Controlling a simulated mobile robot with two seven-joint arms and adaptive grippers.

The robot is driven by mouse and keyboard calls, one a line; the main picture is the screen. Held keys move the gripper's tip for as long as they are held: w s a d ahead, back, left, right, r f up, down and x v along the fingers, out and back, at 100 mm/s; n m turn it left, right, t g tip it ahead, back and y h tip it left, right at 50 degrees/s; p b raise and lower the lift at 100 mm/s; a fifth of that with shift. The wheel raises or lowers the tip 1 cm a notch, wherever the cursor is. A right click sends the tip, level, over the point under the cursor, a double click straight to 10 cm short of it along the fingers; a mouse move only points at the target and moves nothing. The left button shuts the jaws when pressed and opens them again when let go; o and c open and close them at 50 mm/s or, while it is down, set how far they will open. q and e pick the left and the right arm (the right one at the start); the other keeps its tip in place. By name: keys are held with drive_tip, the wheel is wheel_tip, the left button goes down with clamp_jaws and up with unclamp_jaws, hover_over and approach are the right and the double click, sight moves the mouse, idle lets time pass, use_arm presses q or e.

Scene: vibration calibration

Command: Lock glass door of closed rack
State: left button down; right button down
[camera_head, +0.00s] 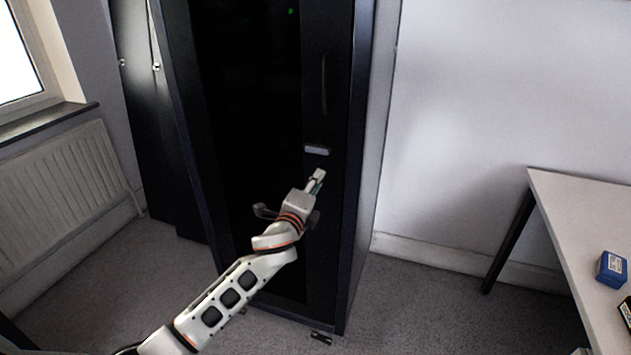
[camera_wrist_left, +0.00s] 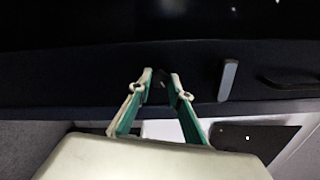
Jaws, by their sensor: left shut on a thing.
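The tall black rack (camera_head: 357,200) stands against the back wall with its dark glass door (camera_head: 245,100) closed. A long black handle (camera_head: 326,84) is on the door's right frame, with a small grey plate (camera_head: 317,149) below it. The plate (camera_wrist_left: 228,80) and handle (camera_wrist_left: 295,78) also show in the left wrist view. My left gripper (camera_head: 319,176) is at the door frame just below the plate. In the left wrist view, its green-sided fingers (camera_wrist_left: 162,77) are shut on a small dark part at the door; its shape is hard to make out. My right gripper is out of view.
A light table (camera_head: 570,220) stands at the right with a blue box (camera_head: 611,268) on it. A radiator (camera_head: 65,185) and window are at the left. Carpet (camera_head: 420,310) is clear between rack and table.

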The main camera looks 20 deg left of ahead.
use_arm(q)
drive_tip(key=n+p, duration=0.4)
drive_tip(key=n, duration=0.7)
drive_tip(key=shift+n, duration=0.3)
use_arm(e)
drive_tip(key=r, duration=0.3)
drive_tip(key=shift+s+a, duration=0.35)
use_arm(q)
drive_tip(key=shift+f+p, duration=0.1)
drive_tip(key=shift+p, duration=0.2)
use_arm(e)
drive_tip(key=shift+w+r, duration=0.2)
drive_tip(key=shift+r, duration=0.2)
